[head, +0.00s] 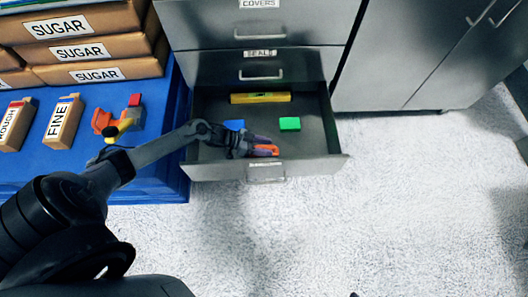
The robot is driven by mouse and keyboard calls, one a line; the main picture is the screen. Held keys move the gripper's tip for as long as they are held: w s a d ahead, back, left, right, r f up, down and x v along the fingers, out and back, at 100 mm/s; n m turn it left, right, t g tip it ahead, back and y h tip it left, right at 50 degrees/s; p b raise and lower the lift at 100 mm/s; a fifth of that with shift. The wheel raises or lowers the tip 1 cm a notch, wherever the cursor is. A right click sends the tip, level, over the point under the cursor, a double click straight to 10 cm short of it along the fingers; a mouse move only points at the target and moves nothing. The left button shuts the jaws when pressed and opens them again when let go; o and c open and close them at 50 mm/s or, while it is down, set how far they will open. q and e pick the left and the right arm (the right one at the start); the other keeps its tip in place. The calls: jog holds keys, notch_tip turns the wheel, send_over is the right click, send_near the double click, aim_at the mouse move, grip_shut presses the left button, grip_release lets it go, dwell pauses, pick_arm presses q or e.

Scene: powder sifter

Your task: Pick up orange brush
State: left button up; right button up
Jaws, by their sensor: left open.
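An orange object (268,151), which looks like the brush, lies in the open drawer (330,148) near its front. Much of it is hidden by my left gripper (262,147). My left gripper reaches into the drawer from the left, with its open fingers at the orange object. I cannot tell whether the fingers touch it. My right gripper is not in view.
The drawer also holds a yellow bar (260,98), a green block (289,124) and a blue block (234,125). A blue pallet (150,178) to the left bears sugar bags (97,75), labelled boxes (63,122) and a red-and-yellow item (116,126). Floor is clear at right.

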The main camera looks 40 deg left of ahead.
pick_arm(q)
jog(key=shift+w+d, duration=0.15)
jog(key=c, duration=0.5)
grip_shut()
